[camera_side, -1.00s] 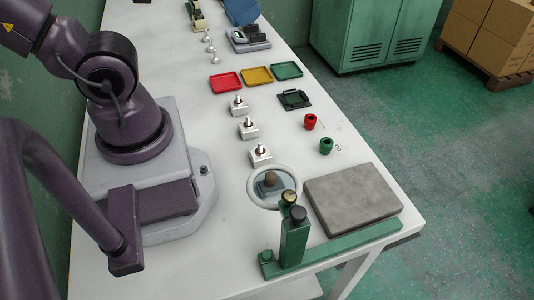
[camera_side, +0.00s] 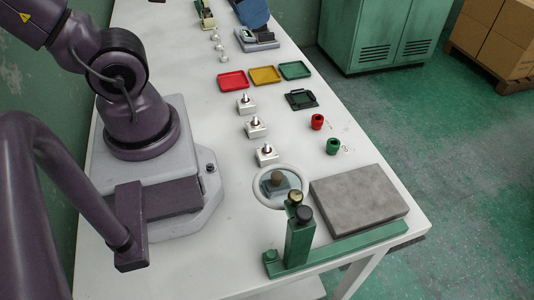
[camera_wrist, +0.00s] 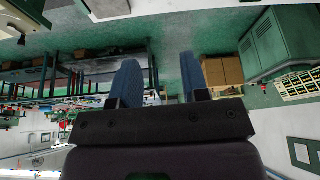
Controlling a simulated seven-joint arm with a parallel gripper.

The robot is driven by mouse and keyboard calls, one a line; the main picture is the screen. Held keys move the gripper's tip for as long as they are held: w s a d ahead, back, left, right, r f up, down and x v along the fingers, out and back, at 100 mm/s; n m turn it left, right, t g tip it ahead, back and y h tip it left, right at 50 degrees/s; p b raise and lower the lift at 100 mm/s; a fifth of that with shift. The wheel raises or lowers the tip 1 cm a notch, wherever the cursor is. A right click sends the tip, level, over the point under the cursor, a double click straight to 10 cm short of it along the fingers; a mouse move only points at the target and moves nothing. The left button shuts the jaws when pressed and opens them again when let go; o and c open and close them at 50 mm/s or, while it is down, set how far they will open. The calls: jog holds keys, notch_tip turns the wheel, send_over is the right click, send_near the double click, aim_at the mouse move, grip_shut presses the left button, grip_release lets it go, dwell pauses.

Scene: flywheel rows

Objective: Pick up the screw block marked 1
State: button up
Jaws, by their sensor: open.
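Three small light metal blocks, each with an upright dark-tipped screw, stand in a row on the white table in the side view. They are the far block (camera_side: 246,107), the middle block (camera_side: 256,130) and the near block (camera_side: 266,157). No number can be read on them, so I cannot tell which is marked 1. My gripper (camera_wrist: 158,62) shows in the wrist view with two blue fingers apart and nothing between them. It is tilted towards the room, and no screw block can be made out there. The side view does not clearly show my gripper.
Red (camera_side: 233,80), yellow (camera_side: 265,75) and green (camera_side: 295,70) trays lie beyond the blocks. A dark green holder (camera_side: 300,99), a red knob (camera_side: 317,122) and a green knob (camera_side: 333,146) stand to the right. A round glass-like dish (camera_side: 262,194), grey slab (camera_side: 360,200) and green stand (camera_side: 299,240) are nearer.

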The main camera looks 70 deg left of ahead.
jog(key=s+a+f+n+h, duration=0.1)
jog(key=a+f+n+h, duration=0.3)
jog(key=f, duration=0.5)
jog(key=s+a+f+n+g+h, duration=0.1)
jog(key=a+f+n+h, duration=0.3)
jog(key=f+n, duration=0.4)
jog(key=s+a+f+n+h, duration=0.2)
jog(key=a+f+n+h, duration=0.2)
jog(key=f+n, duration=0.4)
jog(key=shift+s+f+h, duration=0.15)
jog(key=shift+f+h, duration=0.25)
jog(key=shift+f, duration=0.45)
jog(key=shift+w+a+r+n+t, duration=0.1)
jog(key=shift+w+a+n+t, duration=0.1)
jog(key=shift+w+n+t, duration=0.25)
jog(key=shift+w+a+n+t, duration=0.15)
jog(key=shift+w+n, duration=0.2)
jog(key=shift+w, duration=0.25)
send_near(265, 149)
jog(key=x, duration=0.3)
jog(key=shift+w+r, duration=0.15)
jog(key=shift+w, duration=0.05)
jog(key=shift+r+x, duration=0.2)
jog(key=shift+x, duration=1.2)
jog(key=shift+r+x, duration=0.15)
jog(key=shift+x, duration=1.25)
jog(key=shift+w+d, duration=0.1)
jog(key=shift+w, duration=0.05)
